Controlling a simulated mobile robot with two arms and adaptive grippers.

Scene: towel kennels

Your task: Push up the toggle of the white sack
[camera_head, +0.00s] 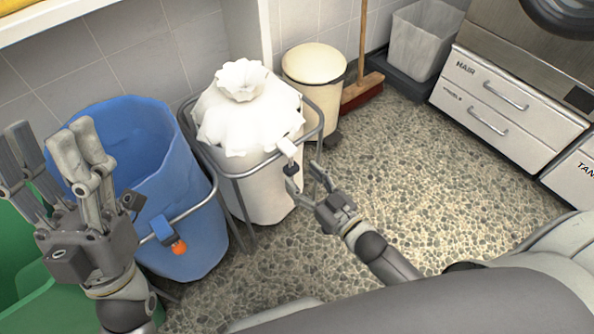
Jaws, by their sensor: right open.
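The white sack (262,187) hangs in a grey metal frame (321,122), its top gathered into a ruffled neck (240,80). At its front right hangs a small dark toggle (291,169) below a pale tab (287,146). My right gripper (304,178) is open, with its fingertips close to the toggle, one just below it and one to its right. I cannot tell whether they touch it. My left gripper (55,155) is open and empty, raised in front of the blue sack on the left.
An open blue sack (140,145) with an orange toggle (179,247) stands left of the white one. A green bin (20,245) is at far left. A cream bin (314,65), a broom (362,90) and a grey bin (425,40) stand behind. The pebbled floor at right is clear.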

